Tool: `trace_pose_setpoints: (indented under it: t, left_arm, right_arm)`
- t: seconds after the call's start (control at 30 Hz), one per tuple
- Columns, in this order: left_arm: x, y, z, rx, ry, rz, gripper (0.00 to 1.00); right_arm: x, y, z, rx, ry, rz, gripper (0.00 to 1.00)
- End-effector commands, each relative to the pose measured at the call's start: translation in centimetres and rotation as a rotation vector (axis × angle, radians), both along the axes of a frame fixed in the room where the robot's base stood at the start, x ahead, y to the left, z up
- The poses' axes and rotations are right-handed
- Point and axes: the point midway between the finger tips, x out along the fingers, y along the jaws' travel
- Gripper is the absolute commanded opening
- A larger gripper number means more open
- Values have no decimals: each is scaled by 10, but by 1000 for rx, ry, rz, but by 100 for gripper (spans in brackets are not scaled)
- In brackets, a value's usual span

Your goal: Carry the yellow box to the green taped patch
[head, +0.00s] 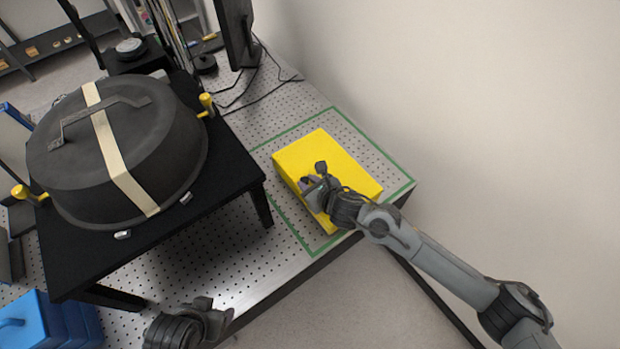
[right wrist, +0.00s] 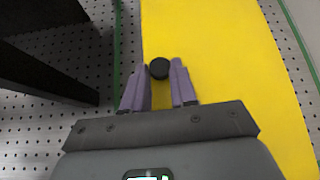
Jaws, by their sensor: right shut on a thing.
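The yellow box (head: 320,153) is over the perforated metal table, inside the green tape outline (head: 388,156) in the head view. I cannot tell whether it rests on the surface or hangs just above it. My right gripper (head: 312,184) is at the box's top and hides part of it. In the right wrist view, the purple fingers of the right gripper (right wrist: 157,90) stand on both sides of a black knob (right wrist: 158,68) on the yellow box (right wrist: 225,70), shut on it. My left gripper (head: 212,312) is at the bottom edge, apart from the box; its jaws are unclear.
A black stand (head: 228,165) carrying a large dark dome (head: 180,150) with a cream strap is left of the box. A monitor (head: 235,30) and cables are behind. A wall rises on the right. Blue cases (head: 50,322) are at the lower left. The table's front edge is close.

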Motion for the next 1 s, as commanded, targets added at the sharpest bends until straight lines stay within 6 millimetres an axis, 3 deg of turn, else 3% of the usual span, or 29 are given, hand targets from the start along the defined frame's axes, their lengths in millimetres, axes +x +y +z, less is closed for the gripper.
trace_pose_setpoints:
  t: [0.43,0.47,0.6,1.0]
  left_arm:
    - [0,-3,2,-12,0,8,67]
    - [0,-3,2,-13,0,8,67]
    - [0,-3,2,-14,0,9,67]
    - [0,-2,2,-7,0,4,67]
  right_arm:
    - [2,1,-11,6,-9,0,0]
    - [0,0,-16,1,-2,0,30]
    - [0,0,-16,1,-2,0,51]
    - [-2,-2,-14,1,-2,0,52]
